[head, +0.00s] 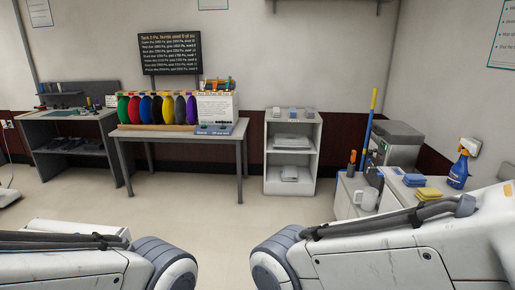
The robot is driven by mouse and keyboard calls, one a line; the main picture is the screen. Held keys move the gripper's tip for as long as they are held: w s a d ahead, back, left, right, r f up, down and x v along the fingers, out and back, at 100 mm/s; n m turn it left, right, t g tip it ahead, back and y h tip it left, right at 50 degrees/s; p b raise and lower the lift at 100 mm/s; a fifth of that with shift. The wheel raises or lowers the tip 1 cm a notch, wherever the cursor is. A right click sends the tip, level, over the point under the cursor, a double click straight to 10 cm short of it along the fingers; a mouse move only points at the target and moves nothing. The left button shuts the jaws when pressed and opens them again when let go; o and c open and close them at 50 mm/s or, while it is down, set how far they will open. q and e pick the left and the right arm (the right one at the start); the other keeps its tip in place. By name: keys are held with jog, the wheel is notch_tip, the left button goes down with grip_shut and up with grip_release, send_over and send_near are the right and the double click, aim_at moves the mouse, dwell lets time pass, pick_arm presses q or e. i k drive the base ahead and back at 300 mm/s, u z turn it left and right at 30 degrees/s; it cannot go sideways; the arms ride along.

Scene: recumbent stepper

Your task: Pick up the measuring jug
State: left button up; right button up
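A pale jug with a handle (368,199), which looks like the measuring jug, stands upright on a low white counter (345,210) at the right in the head view. It is small in the picture, and any markings on it cannot be made out. My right arm crosses the lower right of the view, below and in front of the counter. My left arm lies across the lower left, far from the jug. Neither gripper shows in this view.
Beside the jug are a dark-topped tool with an orange part (351,168), a grey bin-like box (398,143), yellow sponges (429,194), a blue cloth (413,180) and a blue spray bottle (459,170). A white shelf (270,158) and a table (180,134) stand farther back. The middle floor is clear.

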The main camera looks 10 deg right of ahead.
aim_at(369, 195)
jog(key=z, duration=0.1)
jog(key=i, duration=1.95)
jog(key=z, duration=0.6)
jog(key=i, duration=1.95)
jog(key=z, duration=0.45)
